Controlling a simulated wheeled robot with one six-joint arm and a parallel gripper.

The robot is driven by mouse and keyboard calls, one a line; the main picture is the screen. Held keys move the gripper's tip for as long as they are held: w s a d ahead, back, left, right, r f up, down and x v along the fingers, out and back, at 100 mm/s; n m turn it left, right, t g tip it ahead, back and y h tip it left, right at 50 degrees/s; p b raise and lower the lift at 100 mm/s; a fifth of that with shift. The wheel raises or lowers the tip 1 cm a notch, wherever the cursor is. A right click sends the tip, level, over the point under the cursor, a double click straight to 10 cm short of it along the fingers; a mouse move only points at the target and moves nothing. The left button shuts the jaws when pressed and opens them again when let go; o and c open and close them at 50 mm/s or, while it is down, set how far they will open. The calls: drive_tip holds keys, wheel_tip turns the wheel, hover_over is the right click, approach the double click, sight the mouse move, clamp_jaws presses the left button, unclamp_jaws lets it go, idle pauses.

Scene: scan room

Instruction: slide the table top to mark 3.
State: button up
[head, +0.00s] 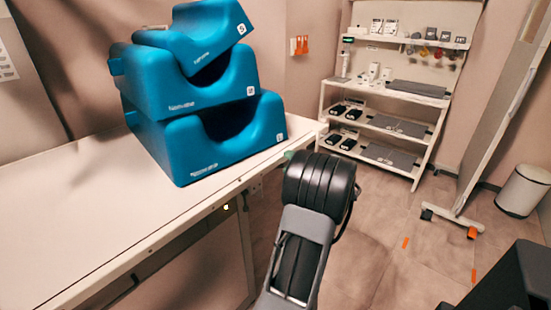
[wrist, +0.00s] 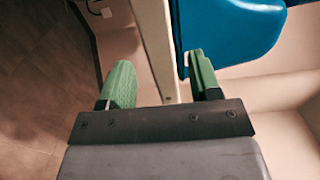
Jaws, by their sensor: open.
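The white table top (head: 75,215) runs along the left of the head view, with a pale rail along its long side. My gripper (wrist: 158,80) is at the table's edge near its far end. In the wrist view its two green fingers are open, one on each side of the pale edge strip (wrist: 152,45). Gaps show between the fingers and the strip; whether either finger touches it lower down I cannot tell. In the head view my wrist hides most of the gripper, with only a bit of green showing. I cannot make out any numbered mark.
A stack of blue cushions (head: 195,90) stands on the table's far end, close to my gripper. A white shelf unit (head: 385,95) stands at the back. A wheeled panel (head: 500,110) and a white bin (head: 523,190) are at right.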

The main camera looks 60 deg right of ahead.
sight(282, 160)
drive_tip(key=w, duration=0.6)
drive_tip(key=shift+w+d, duration=0.2)
drive_tip(key=shift+d, duration=0.1)
drive_tip(key=shift+c, duration=0.4)
clamp_jaws()
drive_tip(key=shift+s+f, duration=0.1)
